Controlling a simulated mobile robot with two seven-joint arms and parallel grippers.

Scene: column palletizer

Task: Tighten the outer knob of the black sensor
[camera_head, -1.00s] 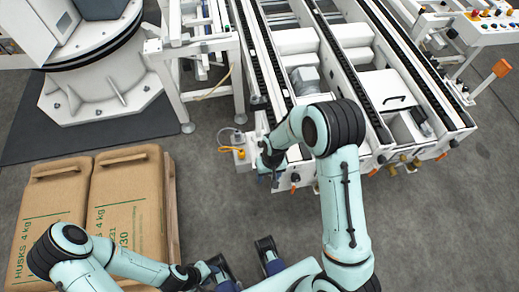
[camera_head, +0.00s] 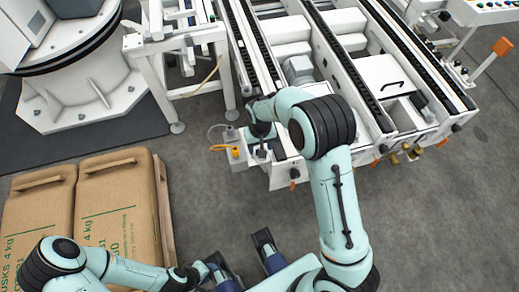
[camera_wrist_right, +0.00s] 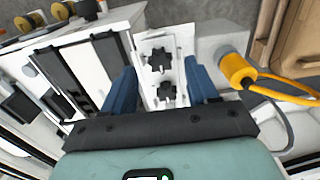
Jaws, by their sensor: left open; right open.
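In the right wrist view, two black star-shaped knobs sit one behind the other on a white bracket (camera_wrist_right: 183,42): a farther knob (camera_wrist_right: 159,61) and a nearer knob (camera_wrist_right: 167,90). My right gripper (camera_wrist_right: 159,74) is open, with its blue fingers on either side of the knobs and a gap to each. I cannot tell contact or depth. In the head view my right gripper (camera_head: 261,133) is mostly hidden by its own arm, at the conveyor's front left corner. The black sensor body cannot be made out clearly. My left gripper (camera_head: 245,260) is open and empty above the floor.
A yellow plug (camera_wrist_right: 236,70) with a cable sits close beside the right finger in the wrist view. The conveyor (camera_head: 283,180) stands behind the bracket. Brown husk bags (camera_head: 112,215) lie on a pallet at left. The floor at right (camera_head: 440,220) is clear.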

